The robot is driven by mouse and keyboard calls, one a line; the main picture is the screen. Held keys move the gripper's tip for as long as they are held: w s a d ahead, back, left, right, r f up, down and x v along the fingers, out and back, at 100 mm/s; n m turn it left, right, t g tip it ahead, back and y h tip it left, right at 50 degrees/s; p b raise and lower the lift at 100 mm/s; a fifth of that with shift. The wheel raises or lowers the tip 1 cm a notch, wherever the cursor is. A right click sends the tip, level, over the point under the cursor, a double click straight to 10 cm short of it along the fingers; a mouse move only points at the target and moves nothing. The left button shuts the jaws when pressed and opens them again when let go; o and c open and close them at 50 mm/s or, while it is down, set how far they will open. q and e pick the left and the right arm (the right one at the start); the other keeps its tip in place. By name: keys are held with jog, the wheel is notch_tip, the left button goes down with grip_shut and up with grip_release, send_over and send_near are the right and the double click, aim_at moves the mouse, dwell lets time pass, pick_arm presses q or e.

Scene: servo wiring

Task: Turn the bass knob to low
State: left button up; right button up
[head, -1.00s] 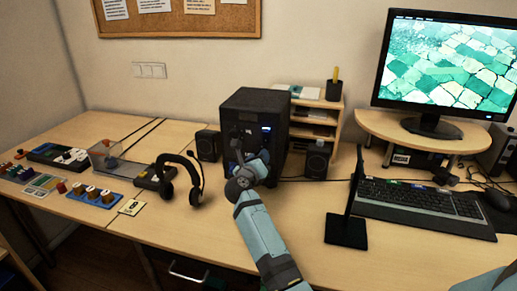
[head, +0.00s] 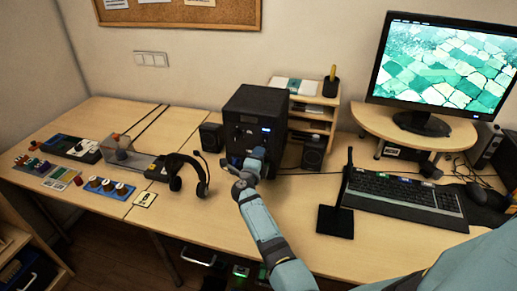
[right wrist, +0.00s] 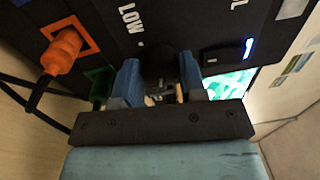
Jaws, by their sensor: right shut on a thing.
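The black speaker box (head: 262,103) stands against the wall in the head view, with a small blue light on its front. In the right wrist view its black front panel (right wrist: 185,22) fills the top, with the word LOW printed on it. My right gripper (right wrist: 160,75) is at this panel, its two blue fingers shut on a dark round knob (right wrist: 158,62) just below LOW. The knob's pointer cannot be made out. In the head view my right gripper (head: 257,157) reaches the lower front of the box and hides the knob. My left gripper is not in view.
An orange plug (right wrist: 63,50) with dark cables sits beside the fingers, and a lit switch (right wrist: 228,53) is on their other side. Small speakers (head: 211,141) flank the box.

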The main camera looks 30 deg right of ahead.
jog(key=shift+d+n+t+y+p, duration=0.1)
jog(key=shift+n+t+y+p, duration=0.25)
jog(key=shift+n+p, duration=3.95)
jog(key=shift+n+b, duration=0.5)
jog(key=shift+n, duration=0.1)
jog(key=o, duration=0.9)
jog(key=shift+o, duration=0.2)
jog(key=shift+f, duration=0.1)
jog(key=shift+s, duration=0.1)
